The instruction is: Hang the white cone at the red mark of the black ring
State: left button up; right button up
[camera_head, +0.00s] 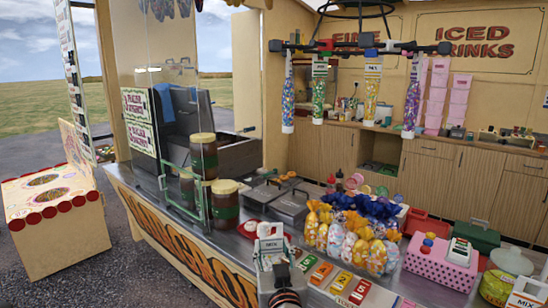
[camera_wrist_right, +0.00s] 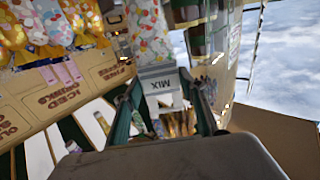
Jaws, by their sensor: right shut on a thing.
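My right gripper (camera_head: 270,263) is low in the head view, over the counter. It is shut on a white piece with a MIX label, which I take for the white cone (camera_head: 269,244). The black ring (camera_head: 357,5) hangs at the top of the head view. Several filled cones (camera_head: 412,104) hang there. My left gripper is not in view.
Tied sweet bags (camera_head: 336,241) stand just right of my right gripper. Tall brown jars (camera_head: 203,156) and a clear screen stand left. Flat coloured labelled blocks (camera_head: 341,283) lie in front of the bags.

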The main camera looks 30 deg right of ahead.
jog(key=w+d+r+m+g+h, duration=0.1)
jog(key=w+r+m+g+h, duration=0.2)
jog(key=r, duration=0.8)
jog(key=w+d+r+m+g+h, duration=0.15)
jog(key=w+r+h, duration=0.3)
jog(key=r, duration=0.55)
jog(key=s+a+r+m+g+h+b, duration=0.1)
jog(key=s+r+m+g, duration=0.35)
jog(key=r, duration=0.75)
jog(key=s+a+r+m+g+h+b, duration=0.1)
jog(key=s+a+r+h, duration=0.1)
jog(key=s+r, duration=0.75)
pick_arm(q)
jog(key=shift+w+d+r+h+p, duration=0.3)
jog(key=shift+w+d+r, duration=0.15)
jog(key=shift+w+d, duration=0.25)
pick_arm(e)
jog(key=w+d+r, duration=0.2)
jog(key=w+d, duration=0.3)
jog(key=d, duration=0.1)
jog(key=shift+w+d+r, duration=0.2)
jog(key=shift+w+d, duration=0.05)
jog(key=shift+d, duration=0.15)
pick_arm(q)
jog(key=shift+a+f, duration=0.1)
pick_arm(e)
jog(key=shift+d, duration=0.15)
jog(key=shift+w+d, duration=0.1)
jog(key=shift+w+d, duration=0.2)
jog(key=shift+d, duration=0.5)
